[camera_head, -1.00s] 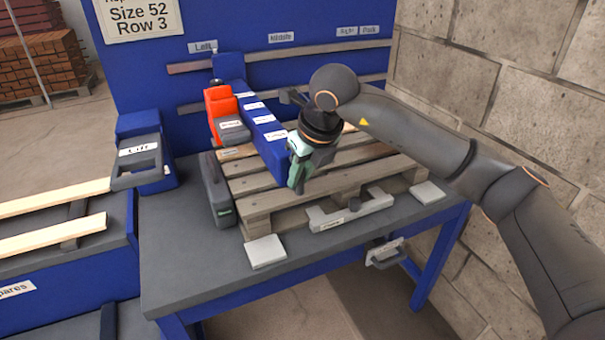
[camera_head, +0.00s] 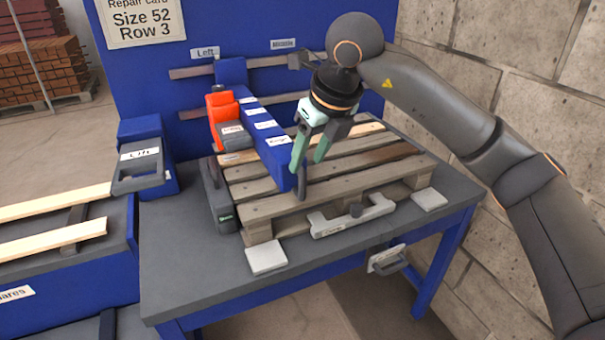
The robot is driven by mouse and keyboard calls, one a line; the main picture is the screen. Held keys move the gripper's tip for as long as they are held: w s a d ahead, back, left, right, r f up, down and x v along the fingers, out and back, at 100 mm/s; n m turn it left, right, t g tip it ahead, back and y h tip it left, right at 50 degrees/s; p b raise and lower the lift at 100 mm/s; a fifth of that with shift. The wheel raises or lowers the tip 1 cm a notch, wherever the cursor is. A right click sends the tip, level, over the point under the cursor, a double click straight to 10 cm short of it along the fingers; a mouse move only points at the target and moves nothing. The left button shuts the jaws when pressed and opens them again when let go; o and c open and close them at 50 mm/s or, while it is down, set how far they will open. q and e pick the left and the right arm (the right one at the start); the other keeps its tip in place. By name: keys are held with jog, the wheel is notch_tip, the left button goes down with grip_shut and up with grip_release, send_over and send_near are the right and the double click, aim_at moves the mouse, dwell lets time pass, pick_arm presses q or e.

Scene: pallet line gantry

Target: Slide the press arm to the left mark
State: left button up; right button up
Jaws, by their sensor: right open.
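The blue press arm (camera_head: 266,132) is a long beam with white labels. It runs from the back rail out over the pallet, and an orange-red unit (camera_head: 221,108) sits on its left side. Its back end is at the rail, just right of the "Left" label (camera_head: 205,53). A dark upright handle (camera_head: 302,184) stands at its near end. My right gripper (camera_head: 308,163) is open and empty, with its green fingers pointing down above the handle, apart from it as far as I can tell. My left gripper is not in view.
A wooden pallet (camera_head: 345,187) lies on the grey-topped table (camera_head: 185,262). A grey case (camera_head: 218,200) stands at its left, and a grey bracket (camera_head: 350,219) lies in front. A "Lift" unit (camera_head: 140,165) stands at left. A block wall (camera_head: 500,80) closes the right side.

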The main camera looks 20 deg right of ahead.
jog(key=shift+v, duration=2.4)
